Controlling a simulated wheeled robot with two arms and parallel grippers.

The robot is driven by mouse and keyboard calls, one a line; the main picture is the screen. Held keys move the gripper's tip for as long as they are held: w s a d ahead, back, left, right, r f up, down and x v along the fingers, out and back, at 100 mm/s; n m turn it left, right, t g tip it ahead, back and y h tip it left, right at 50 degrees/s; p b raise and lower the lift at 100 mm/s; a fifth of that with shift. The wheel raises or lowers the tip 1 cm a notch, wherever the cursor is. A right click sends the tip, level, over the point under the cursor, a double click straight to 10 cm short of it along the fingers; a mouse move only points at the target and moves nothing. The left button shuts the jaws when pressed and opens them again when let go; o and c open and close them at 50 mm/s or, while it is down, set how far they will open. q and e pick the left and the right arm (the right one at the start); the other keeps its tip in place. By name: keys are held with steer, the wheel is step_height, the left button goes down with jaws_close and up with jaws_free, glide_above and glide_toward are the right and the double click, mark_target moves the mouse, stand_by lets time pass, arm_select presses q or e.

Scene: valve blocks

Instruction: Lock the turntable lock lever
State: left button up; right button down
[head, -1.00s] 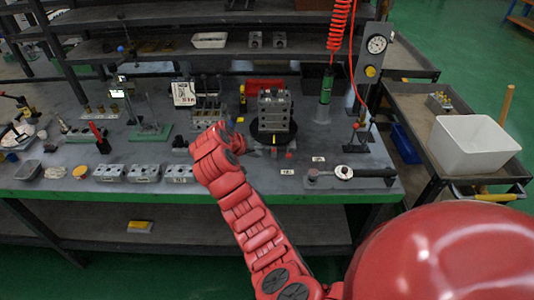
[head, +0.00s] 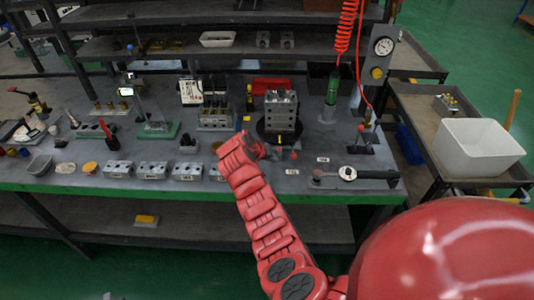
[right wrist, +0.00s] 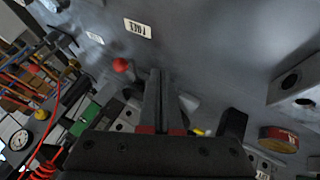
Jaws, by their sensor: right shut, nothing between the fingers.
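The turntable (head: 264,134) is a black disc on the bench, with a grey valve block (head: 281,110) standing on it. A small red knob (head: 294,155), apparently the lock lever's end, sits at its front right. The knob also shows in the right wrist view (right wrist: 120,65), left of my fingertips and apart from them. My right gripper (head: 276,153) is low in front of the turntable, left of the knob. In the right wrist view its fingers (right wrist: 155,75) are together and empty. The lever's arm is mostly hidden or too small to make out. My left gripper is out of view.
A white label (head: 291,172) lies before the turntable; one in the right wrist view (right wrist: 138,28) reads "FREE". Grey blocks (head: 153,170) line the front edge. A small lever stand (head: 361,140) and green cylinder (head: 331,90) stand right.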

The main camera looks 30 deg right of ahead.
steer(key=d+p, duration=0.1)
steer(key=d, duration=0.1)
steer(key=d+p, duration=0.1)
steer(key=shift+s+d+f, duration=0.15)
steer(key=shift+s+d, duration=0.2)
steer(key=shift+s, duration=0.05)
steer(key=shift+s+d, duration=0.2)
steer(key=shift+d, duration=0.2)
